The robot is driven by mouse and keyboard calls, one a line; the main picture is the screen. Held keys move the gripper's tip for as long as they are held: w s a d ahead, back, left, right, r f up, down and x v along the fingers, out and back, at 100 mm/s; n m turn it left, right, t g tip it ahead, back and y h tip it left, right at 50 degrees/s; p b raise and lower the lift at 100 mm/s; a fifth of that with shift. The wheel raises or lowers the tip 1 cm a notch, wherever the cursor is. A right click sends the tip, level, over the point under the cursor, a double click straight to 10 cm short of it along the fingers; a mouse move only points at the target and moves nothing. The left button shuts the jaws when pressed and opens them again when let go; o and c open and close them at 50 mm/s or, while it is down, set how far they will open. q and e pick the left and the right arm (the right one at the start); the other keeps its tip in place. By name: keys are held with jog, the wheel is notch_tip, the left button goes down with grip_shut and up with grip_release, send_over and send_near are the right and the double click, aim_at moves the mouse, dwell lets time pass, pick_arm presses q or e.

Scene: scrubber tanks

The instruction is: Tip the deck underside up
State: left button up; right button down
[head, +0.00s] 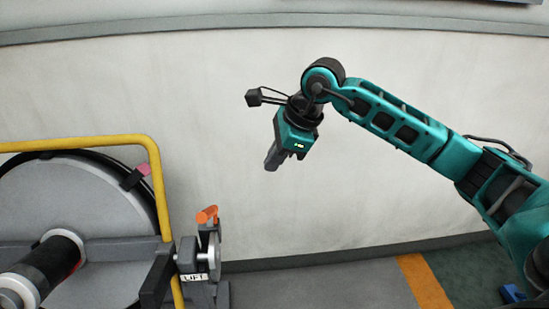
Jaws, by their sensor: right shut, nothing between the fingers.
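The deck (103,205) of the scrubber shows at the left as a large grey disc with a dark rim, standing on edge with its face toward me. A black cylindrical hub (50,262) sticks out from its middle. A yellow tube frame (158,180) runs over and beside it. To its right is a crank-like mechanism with an orange handle (207,214) and a plate marked "LIFT" (194,277). My right gripper (271,163) hangs in the air, shut and empty, up and to the right of the orange handle and apart from it. My left gripper is out of view.
A pale wall (400,200) stands behind, with a grey skirting along its foot. The grey floor (320,290) is clear right of the mechanism, with an orange stripe (424,282) farther right.

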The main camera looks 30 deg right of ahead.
jog(key=c, duration=1.8)
grip_release()
jog(key=o, duration=1)
jog(key=shift+c, duration=0.2)
